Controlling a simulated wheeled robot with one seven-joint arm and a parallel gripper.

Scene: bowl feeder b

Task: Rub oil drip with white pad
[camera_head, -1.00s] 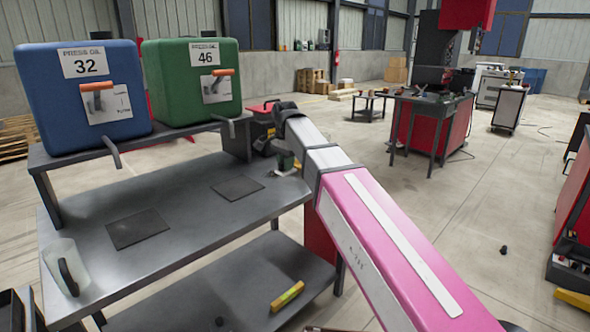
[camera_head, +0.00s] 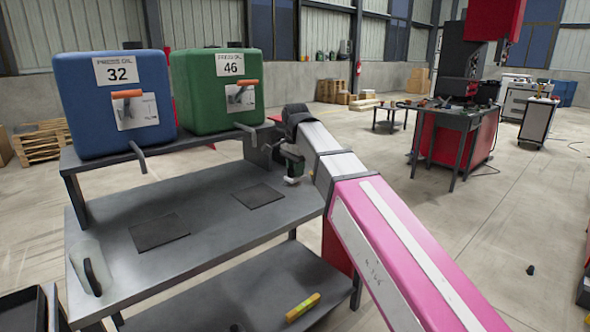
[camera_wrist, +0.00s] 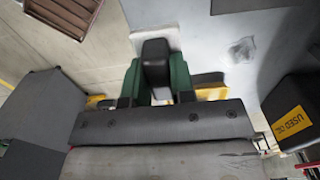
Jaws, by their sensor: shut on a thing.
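My gripper (camera_head: 293,158) is over the right end of the grey bench top (camera_head: 200,222). I cannot tell whether the pad touches the surface.
A blue oil tank (camera_head: 115,105) and a green oil tank (camera_head: 218,90) stand on a raised shelf behind. Two dark mats (camera_head: 160,232) and a clear jug (camera_head: 90,268) are on the bench. A black container labelled used oil (camera_wrist: 295,110) is at right in the wrist view.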

